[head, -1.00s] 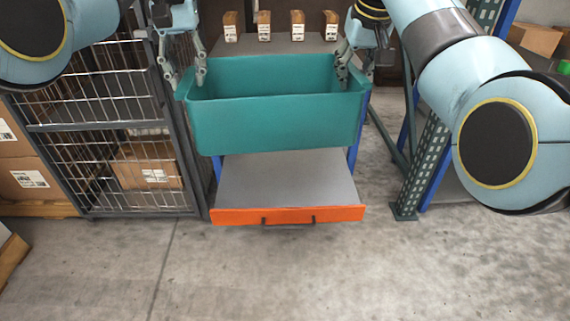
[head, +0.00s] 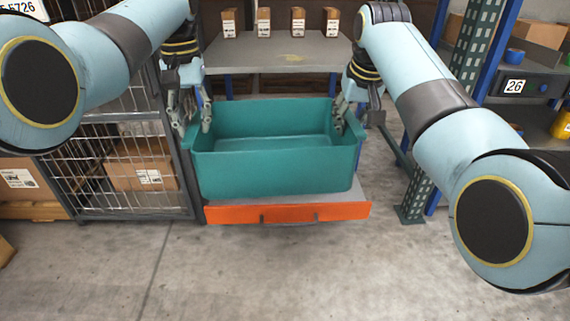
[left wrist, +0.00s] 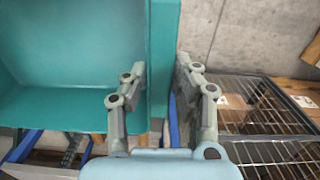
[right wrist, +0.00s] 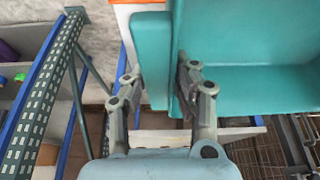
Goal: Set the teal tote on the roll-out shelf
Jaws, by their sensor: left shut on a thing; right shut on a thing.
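The teal tote (head: 275,172) is upright and looks empty in the head view. It is over the grey roll-out shelf (head: 352,200) with the orange front (head: 287,213); I cannot tell whether it touches the shelf. My left gripper (head: 193,125) is shut on the tote's left end wall, which shows between its fingers in the left wrist view (left wrist: 158,75). My right gripper (head: 357,120) is shut on the tote's right end wall, seen between its fingers in the right wrist view (right wrist: 160,85). The tote hides most of the shelf.
A grey upper deck (head: 285,52) with several small cartons stands behind the tote. A wire cage (head: 125,165) with cartons is close on the left. A green perforated post (head: 415,190) and a rack with a bin marked 26 (head: 515,85) are on the right. The floor in front is clear.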

